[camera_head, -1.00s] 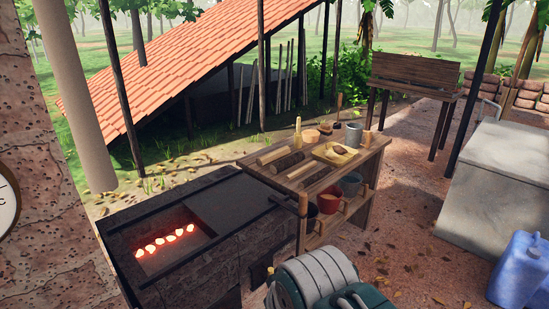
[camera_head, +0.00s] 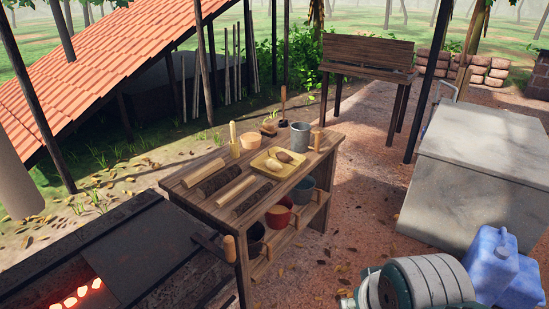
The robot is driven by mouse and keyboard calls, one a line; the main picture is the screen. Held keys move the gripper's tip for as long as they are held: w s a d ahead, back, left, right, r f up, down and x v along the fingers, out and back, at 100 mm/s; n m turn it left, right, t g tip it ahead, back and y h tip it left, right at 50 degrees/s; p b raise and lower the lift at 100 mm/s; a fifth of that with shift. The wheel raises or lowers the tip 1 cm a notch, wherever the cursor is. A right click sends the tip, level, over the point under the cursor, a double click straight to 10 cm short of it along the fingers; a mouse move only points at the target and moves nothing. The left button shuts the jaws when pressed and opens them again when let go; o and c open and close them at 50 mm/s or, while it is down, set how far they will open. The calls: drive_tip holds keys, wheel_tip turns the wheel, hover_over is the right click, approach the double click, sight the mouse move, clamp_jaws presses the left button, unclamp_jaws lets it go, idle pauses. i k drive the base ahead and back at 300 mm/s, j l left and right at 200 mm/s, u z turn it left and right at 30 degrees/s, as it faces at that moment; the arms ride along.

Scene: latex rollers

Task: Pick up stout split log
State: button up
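Several split logs lie side by side on the left half of the wooden table. They alternate between pale wood and dark bark: a pale one (camera_head: 203,172), a dark one (camera_head: 219,181), a nearer pale one (camera_head: 235,191) and a nearer dark one (camera_head: 252,198). I cannot tell for sure which is the stout one. My gripper is not in view. A rounded grey and green part of mine shows at the bottom right, apart from the logs.
The table (camera_head: 190,202) also bears a yellow tray (camera_head: 278,170), a grey mug (camera_head: 300,137) and a bowl (camera_head: 250,142). Pots, one red (camera_head: 279,216), stand on its lower shelf. A lit stove (camera_head: 125,265) adjoins at left. Blue jugs (camera_head: 491,262) stand right.

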sight(191, 180)
drive_tip(key=i+l+z, duration=0.2)
drive_tip(key=z, duration=0.15)
drive_tip(key=i+l+z, duration=0.15)
drive_tip(key=i+z, duration=0.5)
drive_tip(key=i+u, duration=0.25)
drive_tip(key=i, duration=0.15)
drive_tip(key=i+l+u, duration=0.25)
drive_tip(key=i+u, duration=0.15)
drive_tip(key=u, duration=0.25)
drive_tip(key=i+u, duration=0.2)
drive_tip(key=u, duration=0.2)
drive_tip(key=i+u, duration=0.2)
drive_tip(key=u, duration=0.2)
drive_tip(key=i+l+u, duration=0.1)
drive_tip(key=u, duration=0.3)
drive_tip(key=i+u, duration=0.35)
drive_tip(key=u, duration=0.15)
drive_tip(key=i+l+u, duration=0.15)
drive_tip(key=i+u, duration=0.15)
drive_tip(key=u, duration=0.15)
